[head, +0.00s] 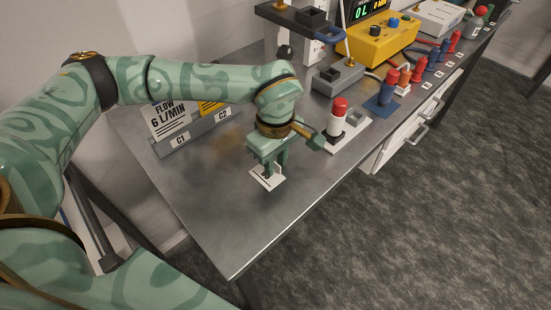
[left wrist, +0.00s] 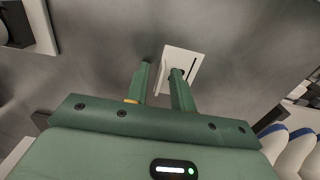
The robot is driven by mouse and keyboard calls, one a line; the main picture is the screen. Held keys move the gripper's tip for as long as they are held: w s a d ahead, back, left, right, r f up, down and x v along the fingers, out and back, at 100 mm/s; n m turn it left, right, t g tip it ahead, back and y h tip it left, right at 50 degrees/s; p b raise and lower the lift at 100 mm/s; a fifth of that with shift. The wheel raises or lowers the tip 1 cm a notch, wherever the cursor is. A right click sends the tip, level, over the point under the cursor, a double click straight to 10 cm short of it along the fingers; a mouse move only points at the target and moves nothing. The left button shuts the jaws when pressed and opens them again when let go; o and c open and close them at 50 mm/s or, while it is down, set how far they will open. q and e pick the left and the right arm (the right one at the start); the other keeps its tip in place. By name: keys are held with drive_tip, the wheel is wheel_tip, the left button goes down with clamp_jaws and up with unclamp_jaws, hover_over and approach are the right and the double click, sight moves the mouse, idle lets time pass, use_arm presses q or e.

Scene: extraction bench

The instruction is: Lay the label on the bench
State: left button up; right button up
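The label (head: 266,180) is a small white card with a dark mark, and it lies flat at the bench (head: 235,245) surface under my left gripper (head: 275,170). The left wrist view also shows the label (left wrist: 186,60), just beyond the fingertips of my left gripper (left wrist: 161,72). The two fingers are apart, with the right fingertip in the picture overlapping the card near its dark mark. Part of the card is hidden by the fingers. I cannot tell whether a finger touches it. My right gripper is not in view.
A grey rack (head: 195,134) marked C1 and C2 holds cards behind the gripper. A red-capped white bottle (head: 338,117) stands on a white base to the right. A yellow instrument (head: 382,42) and several coloured bottles stand farther back. The bench front is clear.

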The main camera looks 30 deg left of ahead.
use_arm(q)
drive_tip(key=shift+r, duration=0.1)
wheel_tip(320, 180, up, 12)
drive_tip(key=p, duration=0.3)
idle(0.3)
drive_tip(key=shift+r, duration=0.15)
